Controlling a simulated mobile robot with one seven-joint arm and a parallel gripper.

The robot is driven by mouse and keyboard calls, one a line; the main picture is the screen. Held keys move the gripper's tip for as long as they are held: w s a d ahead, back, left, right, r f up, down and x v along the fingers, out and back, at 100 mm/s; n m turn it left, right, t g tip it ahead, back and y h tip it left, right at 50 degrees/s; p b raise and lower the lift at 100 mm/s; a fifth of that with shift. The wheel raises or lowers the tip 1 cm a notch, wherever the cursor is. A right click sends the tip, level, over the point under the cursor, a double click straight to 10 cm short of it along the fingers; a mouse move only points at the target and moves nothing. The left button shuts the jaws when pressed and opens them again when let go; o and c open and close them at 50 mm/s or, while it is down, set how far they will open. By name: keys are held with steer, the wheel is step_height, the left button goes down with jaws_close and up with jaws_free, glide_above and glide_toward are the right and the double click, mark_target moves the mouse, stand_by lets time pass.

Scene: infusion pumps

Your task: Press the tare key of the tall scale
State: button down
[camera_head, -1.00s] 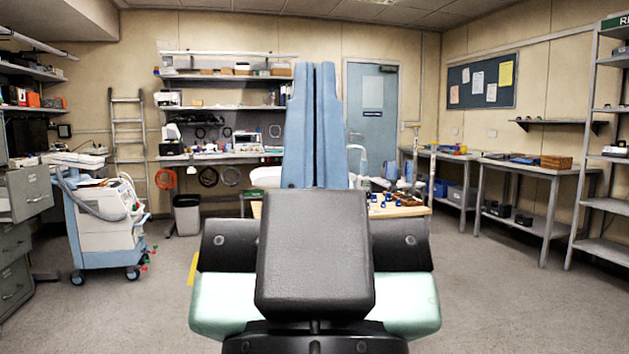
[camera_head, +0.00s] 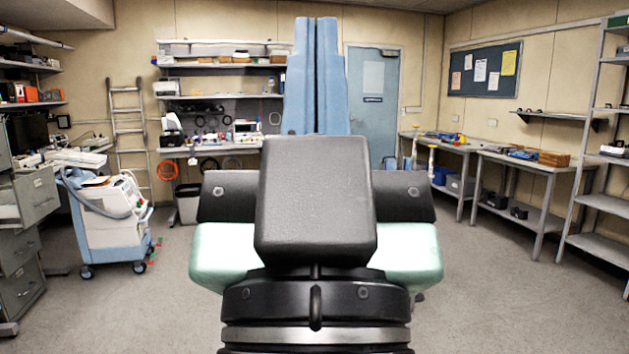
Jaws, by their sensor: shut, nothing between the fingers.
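I cannot make out the tall scale or its tare key anywhere in the head view. My gripper is not in view. My own arm and body parts fill the middle of the picture and hide what lies straight ahead, including the area where small items on a wooden tabletop showed earlier.
A blue and white wheeled cart (camera_head: 112,225) stands at the left beside grey drawers (camera_head: 32,255). A back bench with equipment (camera_head: 245,132), a bin (camera_head: 188,205) and a blue door (camera_head: 376,115) are behind. Benches (camera_head: 535,166) and a shelf rack (camera_head: 600,200) line the right. Floor (camera_head: 490,290) is clear between.

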step_height(320, 180, up, 29)
steer(key=p, duration=2.6)
steer(key=shift+f, duration=0.15)
steer(key=shift+w+d, duration=0.1)
steer(key=shift+w, duration=0.05)
